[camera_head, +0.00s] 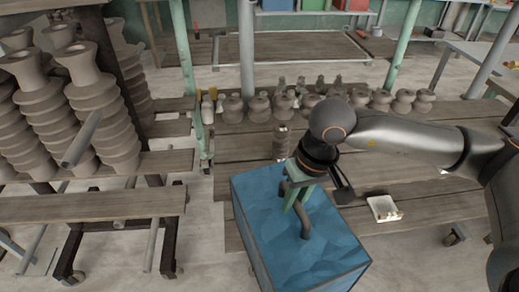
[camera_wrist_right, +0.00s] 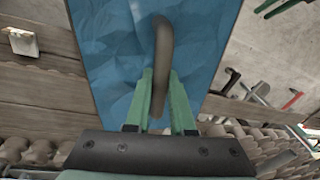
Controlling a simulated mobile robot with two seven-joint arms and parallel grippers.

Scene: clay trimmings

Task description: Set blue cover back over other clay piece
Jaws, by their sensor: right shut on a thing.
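The blue cover (camera_head: 270,215) is a large box-shaped cover with a crinkled blue surface and dark edges, at the lower middle of the head view. A curved brown handle (camera_head: 306,229) rises from its top. My right gripper (camera_head: 299,196) reaches down over the cover with its green fingers shut on this handle. In the right wrist view the fingers (camera_wrist_right: 160,98) close around the handle (camera_wrist_right: 163,45), with the blue cover (camera_wrist_right: 115,50) behind. A brown clay piece (camera_head: 280,143) stands just behind the cover. Whatever is under the cover is hidden. My left gripper is out of view.
A small white tray (camera_head: 384,209) lies on the planks right of the cover. Several clay insulators (camera_head: 258,106) line the back of the planks. Tall ribbed stacks (camera_head: 97,110) stand at the left, and a green post (camera_head: 189,70) rises behind the cover.

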